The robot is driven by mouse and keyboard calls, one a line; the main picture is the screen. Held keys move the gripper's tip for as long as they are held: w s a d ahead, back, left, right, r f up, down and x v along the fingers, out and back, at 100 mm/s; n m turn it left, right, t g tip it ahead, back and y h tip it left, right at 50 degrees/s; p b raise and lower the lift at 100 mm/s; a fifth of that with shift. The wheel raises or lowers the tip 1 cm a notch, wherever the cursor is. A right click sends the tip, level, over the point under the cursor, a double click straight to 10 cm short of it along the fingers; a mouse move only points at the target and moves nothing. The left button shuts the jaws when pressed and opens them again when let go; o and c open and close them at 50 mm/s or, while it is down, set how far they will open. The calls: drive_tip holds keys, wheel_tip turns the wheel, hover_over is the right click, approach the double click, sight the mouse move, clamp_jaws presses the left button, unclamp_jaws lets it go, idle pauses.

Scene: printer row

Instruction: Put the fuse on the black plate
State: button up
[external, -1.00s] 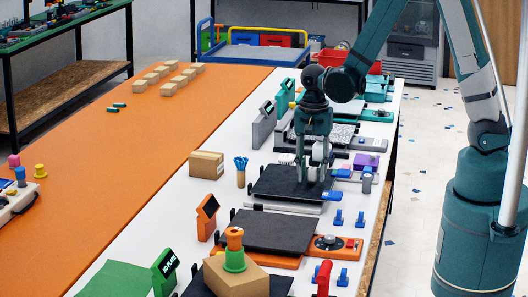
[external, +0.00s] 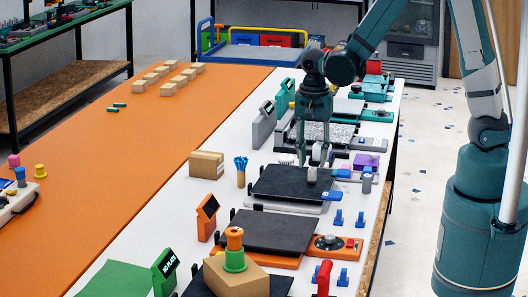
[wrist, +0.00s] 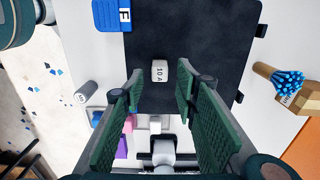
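The fuse (external: 311,175) is a small whitish block standing on the black plate (external: 272,181), near its back right edge. In the wrist view the fuse (wrist: 159,71) shows the marking "10 A" and has dark plate (wrist: 205,35) around it. My gripper (external: 315,162) is above and behind the fuse, with its fingers pointing down. In the wrist view its two green padded fingers (wrist: 161,88) are spread apart with nothing between them, and the fuse lies beyond their tips, untouched.
A blue tag (external: 332,195) sits at the plate's right edge. A grey cylinder (external: 367,184) stands to the right. Another dark plate (external: 270,232) lies on the orange printer in front.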

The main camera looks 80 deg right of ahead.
sight(313, 168)
wheel_tip(313, 168, up, 7)
drive_tip(key=shift+r+p, duration=0.2)
drive_tip(key=shift+p, duration=0.2)
idle(0.4)
idle(0.4)
drive_tip(key=s+a+r+n+t, duration=0.3)
drive_tip(key=s+a+r+n, duration=0.3)
drive_tip(key=r+n, duration=0.3)
drive_tip(key=s+a+r+n+t, duration=0.4)
drive_tip(key=s+a+r+n, duration=0.3)
drive_tip(key=a+r+n, duration=0.1)
drive_tip(key=shift+r+n, duration=0.35)
drive_tip(key=shift+n, duration=0.15)
drive_tip(key=shift+o, duration=0.2)
